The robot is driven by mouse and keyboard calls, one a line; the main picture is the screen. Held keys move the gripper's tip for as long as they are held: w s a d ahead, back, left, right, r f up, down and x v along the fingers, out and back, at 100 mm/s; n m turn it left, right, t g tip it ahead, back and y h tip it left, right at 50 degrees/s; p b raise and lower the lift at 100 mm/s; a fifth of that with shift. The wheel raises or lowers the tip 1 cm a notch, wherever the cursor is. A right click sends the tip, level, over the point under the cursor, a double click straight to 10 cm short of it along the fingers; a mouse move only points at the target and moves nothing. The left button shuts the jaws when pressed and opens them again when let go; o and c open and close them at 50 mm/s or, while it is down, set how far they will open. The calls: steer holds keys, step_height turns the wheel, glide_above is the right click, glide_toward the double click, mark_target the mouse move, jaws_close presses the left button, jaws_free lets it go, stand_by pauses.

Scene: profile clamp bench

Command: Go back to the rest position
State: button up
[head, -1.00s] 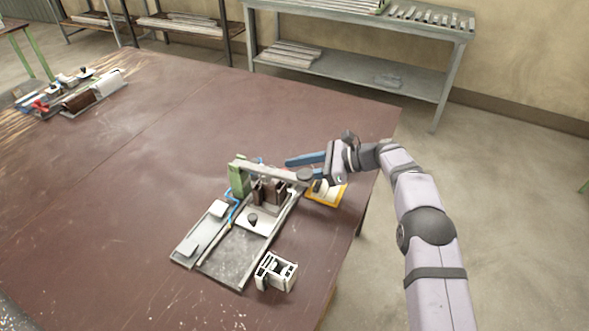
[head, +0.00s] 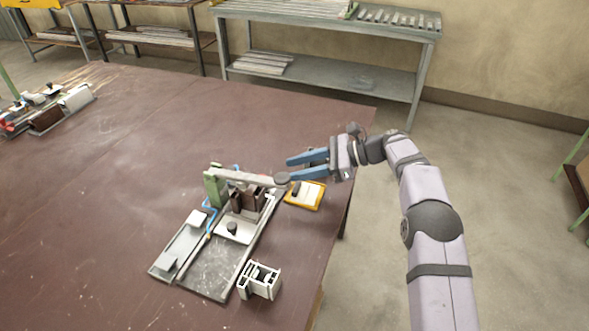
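My gripper (head: 290,169) is above the right part of the table, at the upper right of the clamp fixture. Its two blue fingers point left and are spread apart with nothing between them. The clamp fixture (head: 215,268) sits on the brown table, with a grey plate, a green post (head: 215,187) and a grey arm (head: 243,177) that ends in a dark round knob (head: 281,180). The lower finger is close to that knob in the picture; I cannot tell whether they touch.
A white profile piece (head: 259,281) stands on the table (head: 130,160) right of the fixture. A yellow-edged item (head: 306,195) lies below my gripper near the table's right edge. Another fixture (head: 45,110) is at the far left. A grey shelf (head: 320,78) stands behind. The middle of the table is clear.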

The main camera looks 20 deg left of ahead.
steer(key=shift+d+r, duration=0.1)
steer(key=shift+d, duration=0.2)
steer(key=s+d+n+t+h+p, duration=0.1)
steer(key=s+d+n+h, duration=0.3)
steer(key=s+d, duration=0.5)
steer(key=s+d+n+t+h+p, duration=0.1)
steer(key=s+d+n+h+p, duration=0.3)
steer(key=s+d, duration=0.5)
steer(key=s+d+n+t+h+p, duration=0.1)
steer(key=s+d+n+h+p, duration=0.2)
steer(key=s+d, duration=0.7)
steer(key=d+n+h, duration=0.2)
steer(key=d+n, duration=0.1)
steer(key=d, duration=0.5)
steer(key=shift+d+n+t, duration=0.35)
steer(key=shift+n+t, duration=0.05)
